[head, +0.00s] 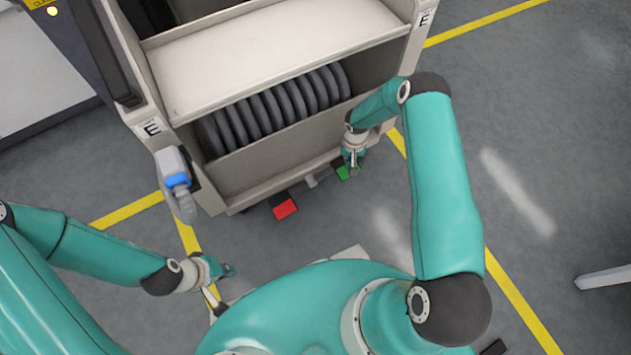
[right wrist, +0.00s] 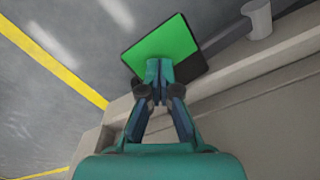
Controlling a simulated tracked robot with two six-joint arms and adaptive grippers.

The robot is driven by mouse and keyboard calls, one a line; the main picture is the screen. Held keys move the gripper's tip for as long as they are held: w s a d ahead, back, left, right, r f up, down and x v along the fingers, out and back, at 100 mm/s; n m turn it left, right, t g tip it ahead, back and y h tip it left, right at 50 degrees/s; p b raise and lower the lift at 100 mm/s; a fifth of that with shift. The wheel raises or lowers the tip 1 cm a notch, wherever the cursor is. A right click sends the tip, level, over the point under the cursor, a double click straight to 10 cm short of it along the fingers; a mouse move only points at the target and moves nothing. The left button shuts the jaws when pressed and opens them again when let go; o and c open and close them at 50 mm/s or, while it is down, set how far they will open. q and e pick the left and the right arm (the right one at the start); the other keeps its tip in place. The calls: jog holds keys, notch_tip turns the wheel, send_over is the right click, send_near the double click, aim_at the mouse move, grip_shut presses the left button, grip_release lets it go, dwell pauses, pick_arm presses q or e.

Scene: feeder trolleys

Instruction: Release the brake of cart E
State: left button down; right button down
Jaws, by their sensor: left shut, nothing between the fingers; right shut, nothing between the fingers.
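Cart E (head: 270,185) stands in front of me, a pale trolley with "E" labels on its left and right posts. At its lower front edge are a red pedal (head: 286,208) on the left and a green pedal (head: 343,172) on the right. My right gripper (head: 354,168) is shut and empty, at the green pedal. In the right wrist view its closed fingertips (right wrist: 160,66) overlap the green pedal (right wrist: 165,50); I cannot tell whether they touch it. My left gripper (head: 229,270) is shut and empty, low on the left, away from both pedals.
A row of dark reels (head: 275,108) sits in the cart's lower bay. A grey handheld device with a blue band (head: 176,180) hangs on the cart's left post. Yellow floor lines (head: 128,210) run around the cart. Open grey floor lies to the right.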

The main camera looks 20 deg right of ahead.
jog(key=shift+f+b, duration=2.4)
jog(key=shift+f, duration=0.3)
jog(key=shift+r, duration=0.2)
notch_tip(320, 180, up, 5)
jog(key=p, duration=0.3)
jog(key=shift+r+p, duration=1.5)
jog(key=shift+r, duration=1)
